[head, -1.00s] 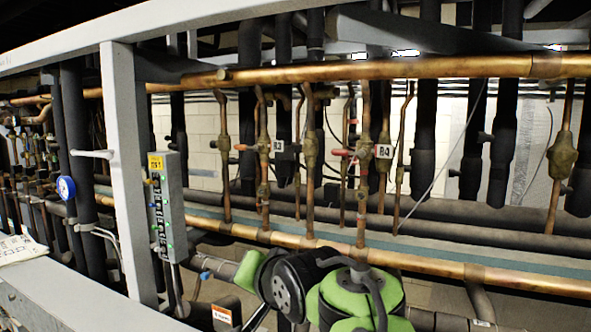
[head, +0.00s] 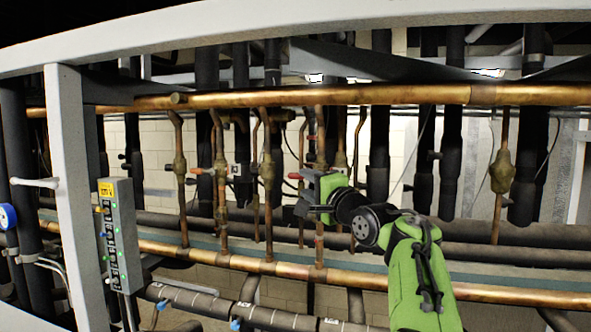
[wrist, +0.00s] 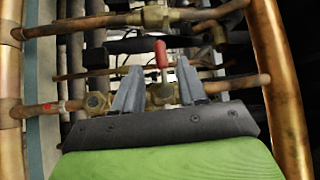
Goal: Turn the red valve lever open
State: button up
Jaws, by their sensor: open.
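In the wrist view the red valve lever (wrist: 161,54) stands upright in the picture, above a brass valve body (wrist: 162,94) on a copper branch pipe. My gripper (wrist: 159,65) is open, with one grey finger on each side of the lever's line. The lever appears between the fingertips and beyond them; I see no contact. In the head view my gripper (head: 305,205) reaches in among the vertical copper pipes. A small red lever end (head: 295,176) shows just left of it. The gripper body hides most of that valve.
Thick copper pipes run across above (head: 330,97) and below (head: 290,268) my gripper. Another valve with an orange-red handle (head: 200,171) sits to the left. A grey control box (head: 120,235) is mounted on the white upright post (head: 75,180). Dark insulated pipes stand behind.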

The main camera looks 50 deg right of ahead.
aim_at(297, 178)
jog(key=p+x, duration=0.1)
jog(key=x, duration=0.1)
jog(key=p+x, duration=0.1)
jog(key=x, duration=0.2)
jog(key=shift+w+a+r, duration=0.1)
jog(key=shift+w+r, duration=0.2)
jog(key=shift+w, duration=0.05)
jog(key=shift+w+d+f+p, duration=0.1)
jog(key=shift+w+d+p, duration=0.15)
jog(key=shift+w, duration=0.25)
jog(key=shift+s+a, duration=0.1)
jog(key=shift+s, duration=0.05)
jog(key=shift+c, duration=0.7)
grip_shut()
